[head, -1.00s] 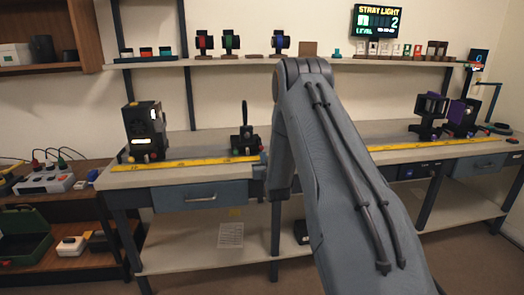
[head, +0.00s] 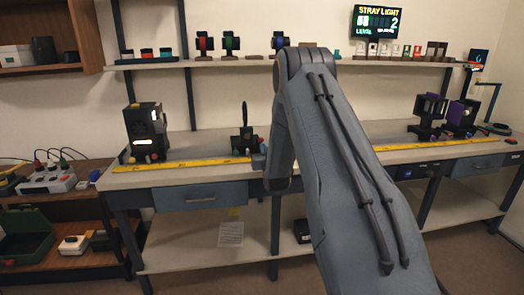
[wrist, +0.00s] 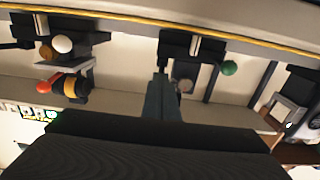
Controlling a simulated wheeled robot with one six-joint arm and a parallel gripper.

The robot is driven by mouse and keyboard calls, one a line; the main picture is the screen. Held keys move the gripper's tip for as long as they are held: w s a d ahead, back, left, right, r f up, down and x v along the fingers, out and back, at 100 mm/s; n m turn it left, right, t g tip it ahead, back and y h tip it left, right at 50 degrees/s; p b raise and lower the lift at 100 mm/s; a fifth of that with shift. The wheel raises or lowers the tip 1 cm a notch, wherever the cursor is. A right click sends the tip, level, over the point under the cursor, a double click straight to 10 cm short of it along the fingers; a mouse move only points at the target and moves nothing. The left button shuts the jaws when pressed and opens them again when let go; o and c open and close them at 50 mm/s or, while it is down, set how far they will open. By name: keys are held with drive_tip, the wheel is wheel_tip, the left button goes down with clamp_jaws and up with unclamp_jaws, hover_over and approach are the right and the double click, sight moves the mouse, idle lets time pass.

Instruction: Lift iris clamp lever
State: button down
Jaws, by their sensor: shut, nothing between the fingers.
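My gripper (wrist: 163,90) is in the wrist view, which is upside down. Its fingers are shut and empty, and their tips are close to a black mount (wrist: 178,48) with a green ball knob (wrist: 229,68) and a brown knob. I cannot tell if they touch it. A second black mount (wrist: 88,60) to the left has white and orange knobs and a red-tipped lever (wrist: 45,86). I cannot tell which part is the iris clamp lever. In the head view my arm hides the gripper; a black mount with an upright ring (head: 244,120) stands left of it.
A lamp housing (head: 146,130) stands at the bench's left, and purple-and-black mounts (head: 455,118) at its right. A yellow ruler strip (head: 190,163) runs along the bench front. A shelf (head: 240,63) with small parts is above. The bench between lamp and ring mount is clear.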

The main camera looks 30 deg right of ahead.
drive_tip(key=p+v, duration=0.2)
drive_tip(key=v, duration=0.5)
drive_tip(key=shift+f+p, duration=0.35)
idle(0.5)
